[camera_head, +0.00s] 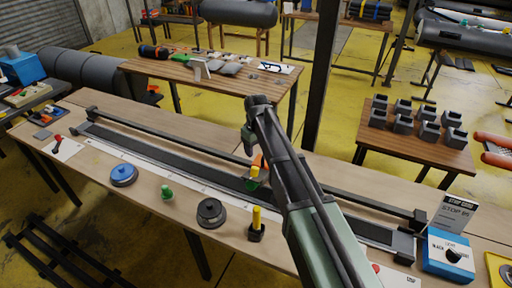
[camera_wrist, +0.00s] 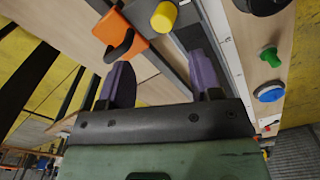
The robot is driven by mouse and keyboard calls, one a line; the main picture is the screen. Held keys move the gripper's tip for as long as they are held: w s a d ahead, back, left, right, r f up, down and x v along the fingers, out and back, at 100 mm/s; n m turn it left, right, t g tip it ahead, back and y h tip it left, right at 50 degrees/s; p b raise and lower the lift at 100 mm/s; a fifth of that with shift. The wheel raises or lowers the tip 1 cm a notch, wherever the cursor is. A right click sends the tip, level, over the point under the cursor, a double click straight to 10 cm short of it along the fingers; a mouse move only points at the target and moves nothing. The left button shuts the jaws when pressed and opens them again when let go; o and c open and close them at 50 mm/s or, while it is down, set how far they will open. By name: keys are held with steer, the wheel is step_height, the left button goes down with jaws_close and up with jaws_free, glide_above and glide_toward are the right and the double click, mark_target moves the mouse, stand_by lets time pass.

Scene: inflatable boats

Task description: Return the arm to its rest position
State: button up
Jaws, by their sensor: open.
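My gripper (camera_wrist: 161,72) shows in the wrist view with its two purple fingers wide apart and nothing between them. In the head view my arm rises from the bottom right over the long workbench (camera_head: 120,112), and its wrist end bends down above the bench's dark rail (camera_head: 175,160). The fingers are not clear there. An orange piece (camera_wrist: 120,32) and a yellow knob (camera_wrist: 163,16) lie beyond the fingertips in the wrist view, apart from them. The orange piece also shows close to the arm in the head view (camera_head: 260,161).
On the bench stand a blue disc (camera_head: 123,175), a green knob (camera_head: 167,193), a black disc (camera_head: 211,213), a yellow-topped block (camera_head: 256,230) and a blue switch box (camera_head: 448,256). A dark post (camera_head: 323,75) rises behind the arm. A table of grey blocks (camera_head: 405,148) stands at right.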

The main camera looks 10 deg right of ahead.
steer(key=shift+f, duration=0.15)
steer(key=s+d+m, duration=0.3)
steer(key=s+d, duration=0.1)
steer(key=s, duration=0.8)
steer(key=s+d+m, duration=0.3)
steer(key=s+d, duration=0.2)
steer(key=s, duration=0.7)
steer(key=shift+s+d+m, duration=0.25)
steer(key=shift+s+m, duration=0.15)
